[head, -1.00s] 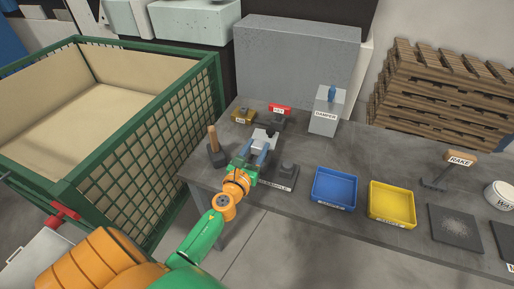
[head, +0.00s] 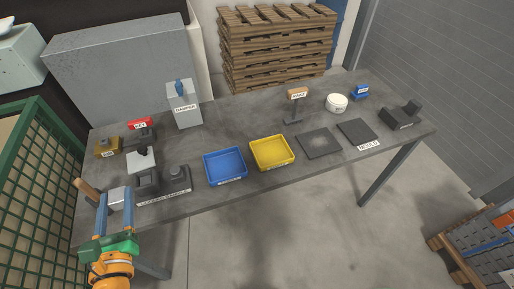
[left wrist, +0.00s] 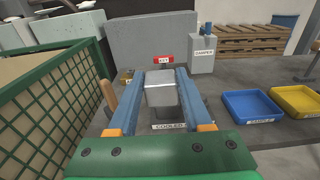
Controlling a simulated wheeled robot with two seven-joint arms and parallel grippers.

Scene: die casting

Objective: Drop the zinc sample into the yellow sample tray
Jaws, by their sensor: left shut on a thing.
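My left gripper (head: 115,194) is shut on a light grey metal block, the zinc sample (head: 117,200), near the table's front left edge. In the left wrist view the block (left wrist: 160,90) sits between the two blue fingers of the gripper (left wrist: 165,80). The yellow sample tray (head: 289,158) stands near the table's front edge, well to the right of the gripper. It looks empty, and part of it shows at the right of the left wrist view (left wrist: 300,114). My right gripper is not in view.
A blue tray (head: 225,181) stands between the gripper and the yellow tray. A dark stand (head: 178,178), a wooden handle (head: 87,187) and a grey damper box (head: 184,108) are on the left half of the table. Dark plates (head: 319,143) lie right of the yellow tray.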

